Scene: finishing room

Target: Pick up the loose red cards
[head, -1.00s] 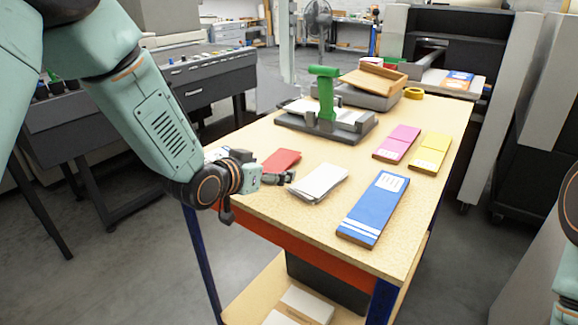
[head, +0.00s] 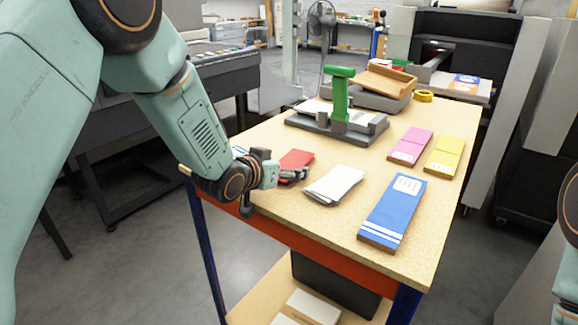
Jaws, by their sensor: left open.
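The red cards (head: 297,159) lie as a small flat stack on the table's left side, behind a stack of white cards. My left gripper (head: 300,176) is low over the table at the near edge of the red cards, with its fingers open and pointing right. It hides part of the red cards' near side, and I cannot tell whether it touches them. My right gripper is not in view; only a bit of my right arm shows at the right edge.
White cards (head: 335,185) lie just right of my left gripper. A blue pad (head: 393,212), a pink pad (head: 410,146) and a yellow pad (head: 445,156) lie further right. A green-handled grey press (head: 338,128) and a wooden tray (head: 378,80) stand behind. The wooden table (head: 290,218) has bare room in front.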

